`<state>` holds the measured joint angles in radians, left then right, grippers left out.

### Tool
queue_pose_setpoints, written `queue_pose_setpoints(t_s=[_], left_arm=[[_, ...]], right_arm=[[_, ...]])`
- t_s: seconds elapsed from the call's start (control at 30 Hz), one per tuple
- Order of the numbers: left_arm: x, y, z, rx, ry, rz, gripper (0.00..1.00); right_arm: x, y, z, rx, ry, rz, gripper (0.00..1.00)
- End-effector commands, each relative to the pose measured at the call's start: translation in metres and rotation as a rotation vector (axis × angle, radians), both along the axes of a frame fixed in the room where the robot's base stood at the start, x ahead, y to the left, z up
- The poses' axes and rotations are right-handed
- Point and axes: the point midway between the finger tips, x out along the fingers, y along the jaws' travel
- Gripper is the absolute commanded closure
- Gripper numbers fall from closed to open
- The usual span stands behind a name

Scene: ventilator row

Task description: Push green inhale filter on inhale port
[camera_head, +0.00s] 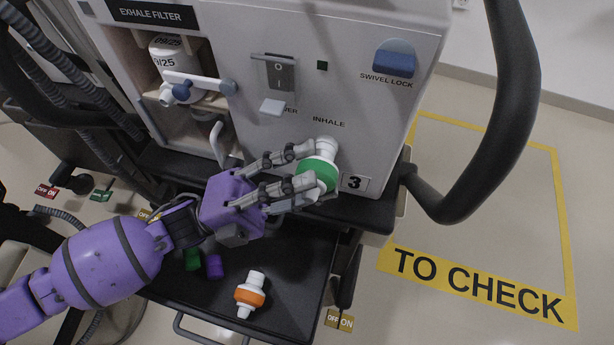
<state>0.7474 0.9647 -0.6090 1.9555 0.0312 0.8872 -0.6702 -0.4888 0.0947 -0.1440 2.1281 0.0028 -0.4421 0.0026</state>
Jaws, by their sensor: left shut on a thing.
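The green inhale filter (317,174), a green disc with white ends, is at the lower right of the ventilator's front panel. My left gripper (318,168) is shut on it, with fingers on its left and lower sides. The white inhale port (326,146) shows just above the filter, under the INHALE label. The filter lines up with the port and appears to touch it; how far it sits on is hidden. My right gripper is not in view.
An orange and white filter (250,296) lies on the black tray (300,262) below, near a green cap (192,260) and a purple cap (214,267). A black handle (500,130) curves at the right. The exhale filter compartment (125,60) is open at the upper left.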

Motion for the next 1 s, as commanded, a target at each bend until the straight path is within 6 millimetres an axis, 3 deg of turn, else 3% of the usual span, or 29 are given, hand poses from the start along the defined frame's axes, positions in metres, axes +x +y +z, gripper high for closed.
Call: queue_pose_setpoints(t_s=[0.2, 0.23, 0.4, 1.0], left_arm=[[0.0018, 0.0001, -0.0001, 0.001, 0.004, 0.002, 1.00], [0.0018, 0.0002, -0.0002, 0.001, 0.004, 0.002, 0.56], [0.0013, 0.0002, -0.0001, 0.001, 0.002, 0.002, 0.36], [-0.0003, 0.0003, -0.0002, 0.001, 0.001, 0.000, 0.36]], right_arm=[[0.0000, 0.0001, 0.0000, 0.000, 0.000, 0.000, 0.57], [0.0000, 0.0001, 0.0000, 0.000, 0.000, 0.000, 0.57], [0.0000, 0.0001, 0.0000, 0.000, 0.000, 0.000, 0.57], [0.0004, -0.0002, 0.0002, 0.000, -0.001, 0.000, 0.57]])
